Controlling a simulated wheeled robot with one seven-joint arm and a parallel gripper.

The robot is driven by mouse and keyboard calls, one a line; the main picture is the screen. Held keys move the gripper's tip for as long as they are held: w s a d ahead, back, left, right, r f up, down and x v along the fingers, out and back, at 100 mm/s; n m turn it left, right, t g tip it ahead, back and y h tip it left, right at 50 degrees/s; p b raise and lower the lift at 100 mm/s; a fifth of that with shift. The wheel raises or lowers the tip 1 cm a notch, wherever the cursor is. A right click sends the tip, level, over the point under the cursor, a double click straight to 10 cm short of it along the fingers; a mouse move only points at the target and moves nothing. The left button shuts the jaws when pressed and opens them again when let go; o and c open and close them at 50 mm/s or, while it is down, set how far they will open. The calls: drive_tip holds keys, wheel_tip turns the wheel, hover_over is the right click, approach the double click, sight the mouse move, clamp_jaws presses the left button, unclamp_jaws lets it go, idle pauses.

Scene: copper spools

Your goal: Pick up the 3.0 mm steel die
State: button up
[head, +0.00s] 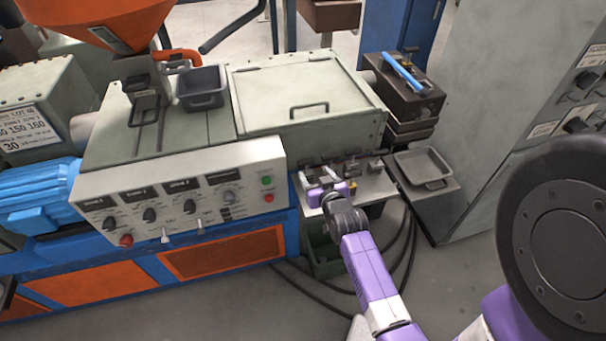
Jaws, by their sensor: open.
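Several small dark and grey metal pieces, such as one at the right (375,166), stand on a small metal shelf (372,188) beside the machine. They look like dies, but they are too small for me to read any size, so I cannot tell which is the 3.0 mm steel die. My gripper (323,182) is over the left part of this shelf, its pale fingers pointing away from me. It is open. My purple wrist and arm hide part of the shelf, and I cannot tell whether a piece lies between the fingers.
The machine's control panel (185,198) stands close to the left of my gripper. A grey tray (423,167) sits on a low stand to the right. A dark cabinet (403,98) with a blue-handled tool is behind. Cables and a green bin (325,262) are below.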

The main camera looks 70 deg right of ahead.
sight(307, 161)
drive_tip(key=x, duration=0.4)
drive_tip(key=r+p+x, duration=0.1)
drive_tip(key=x, duration=0.2)
drive_tip(key=shift+w+d, duration=0.1)
drive_tip(key=shift+w, duration=0.25)
clamp_jaws()
drive_tip(key=shift+r, duration=0.1)
